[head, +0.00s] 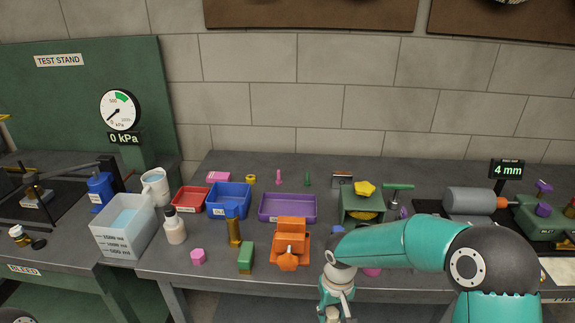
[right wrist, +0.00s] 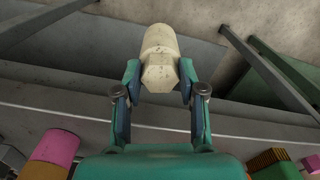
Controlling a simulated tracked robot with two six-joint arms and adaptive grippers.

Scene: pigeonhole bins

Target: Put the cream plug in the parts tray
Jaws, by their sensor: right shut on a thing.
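The cream plug (right wrist: 159,48) is a pale rounded cylinder with a six-sided end. In the right wrist view my right gripper (right wrist: 158,82) is shut on it, one finger on each side. In the head view my right gripper (head: 337,304) hangs low in front of the bench's front edge, and the plug is hard to make out there. Three shallow trays stand on the bench: a red one (head: 178,206), a blue one (head: 213,205) and a purple one (head: 287,220). Their labels are too small to read, so I cannot tell which is the parts tray. My left gripper is not in view.
An orange fixture (head: 291,240), a brass cylinder (head: 235,232) and a green block (head: 246,258) stand in front of the trays. A white bottle (head: 175,230) and a clear container (head: 122,242) are at the left. A green stand (head: 361,209) is right of the purple tray.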

